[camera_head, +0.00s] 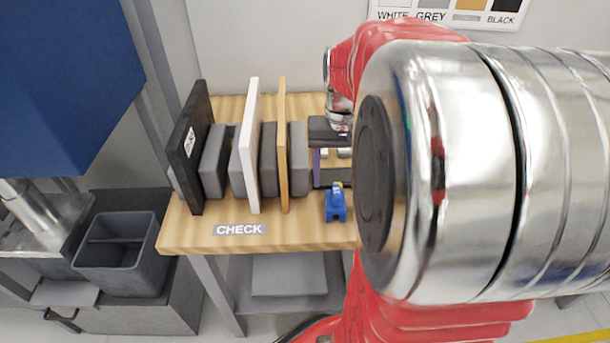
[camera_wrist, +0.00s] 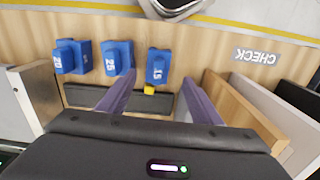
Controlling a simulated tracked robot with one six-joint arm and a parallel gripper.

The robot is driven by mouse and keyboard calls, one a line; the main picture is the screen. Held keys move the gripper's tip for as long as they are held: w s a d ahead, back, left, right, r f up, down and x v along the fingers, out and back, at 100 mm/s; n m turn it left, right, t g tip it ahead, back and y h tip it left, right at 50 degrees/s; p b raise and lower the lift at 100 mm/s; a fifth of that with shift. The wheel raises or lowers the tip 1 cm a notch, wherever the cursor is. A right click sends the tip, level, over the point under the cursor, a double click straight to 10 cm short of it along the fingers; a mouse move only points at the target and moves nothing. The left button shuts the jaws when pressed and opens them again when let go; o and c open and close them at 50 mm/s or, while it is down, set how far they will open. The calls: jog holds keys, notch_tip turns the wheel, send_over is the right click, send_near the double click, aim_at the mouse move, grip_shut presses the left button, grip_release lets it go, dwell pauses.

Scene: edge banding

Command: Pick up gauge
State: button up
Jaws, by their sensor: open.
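Several blue gauges stand in a row on the wooden bench in the wrist view. The one marked 15 (camera_wrist: 158,66) is ahead of the gap between my fingers, with a yellow piece (camera_wrist: 149,90) at its near side. The one marked 25 (camera_wrist: 117,58) and another, seemingly marked 20 (camera_wrist: 72,57), stand to its left. My gripper (camera_wrist: 160,88) has its two purple fingers wide apart, with no gauge gripped. In the head view one blue gauge (camera_head: 336,204) shows near the bench's front edge; my arm hides the bench to its right.
Black, white and wood-coloured panels (camera_head: 253,150) stand upright between grey blocks left of my gripper in the head view. The wood-coloured panel (camera_wrist: 240,107) is close to the right finger in the wrist view. A CHECK label (camera_head: 240,229) lies on the bench (camera_head: 190,240).

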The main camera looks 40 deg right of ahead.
aim_at(335, 191)
jog(key=shift+f, duration=2.25)
jog(key=shift+d+f, duration=0.2)
jog(key=shift+f, duration=2.4)
jog(key=shift+c, duration=0.7)
jog(key=c, duration=1.1)
